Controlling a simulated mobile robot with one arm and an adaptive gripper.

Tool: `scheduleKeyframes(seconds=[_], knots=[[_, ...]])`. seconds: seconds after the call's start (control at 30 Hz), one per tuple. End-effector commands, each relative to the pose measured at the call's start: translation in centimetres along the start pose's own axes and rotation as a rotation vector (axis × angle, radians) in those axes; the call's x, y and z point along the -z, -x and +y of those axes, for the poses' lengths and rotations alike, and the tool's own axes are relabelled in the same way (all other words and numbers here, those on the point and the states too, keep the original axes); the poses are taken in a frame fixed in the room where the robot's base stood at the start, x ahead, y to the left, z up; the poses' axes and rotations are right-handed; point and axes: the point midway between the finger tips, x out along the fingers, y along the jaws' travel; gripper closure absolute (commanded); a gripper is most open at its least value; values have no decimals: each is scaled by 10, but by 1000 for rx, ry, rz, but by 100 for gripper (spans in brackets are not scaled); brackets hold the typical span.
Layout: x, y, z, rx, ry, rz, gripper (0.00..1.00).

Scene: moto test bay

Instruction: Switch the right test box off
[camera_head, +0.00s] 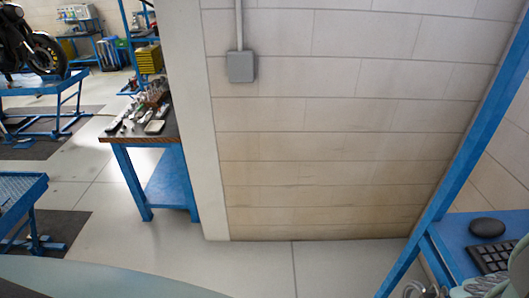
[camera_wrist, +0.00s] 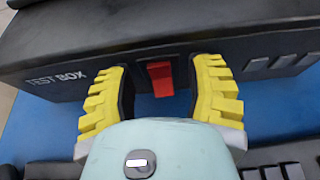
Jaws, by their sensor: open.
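A dark test box (camera_wrist: 215,55) with "TEST BOX" lettering on its front fills the upper part of the wrist view. A red switch (camera_wrist: 160,78) sits in the middle of its front face. Whether the switch is on or off cannot be told, nor which of the test boxes this is. My gripper (camera_wrist: 162,90) is open, with its yellow ridged fingers on either side of the red switch and nothing held between them. Whether the fingertips touch the box is unclear. The head view does not show the test box.
The box stands on a blue surface (camera_wrist: 60,125). Dark keyboard keys (camera_wrist: 280,172) show at the lower right. In the head view, a blue desk (camera_head: 455,236) at the right holds a black mouse (camera_head: 487,228) and a keyboard (camera_head: 492,256). A blue workbench (camera_head: 150,145) stands left.

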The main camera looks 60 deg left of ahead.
Motion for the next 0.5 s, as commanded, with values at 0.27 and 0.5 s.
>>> scheduleKeyframes(seconds=[0.27, 0.5], knots=[[0, 0, 0, 1, -1, 0, 68], [0, 0, 0, 0, -1, 0, 93]])
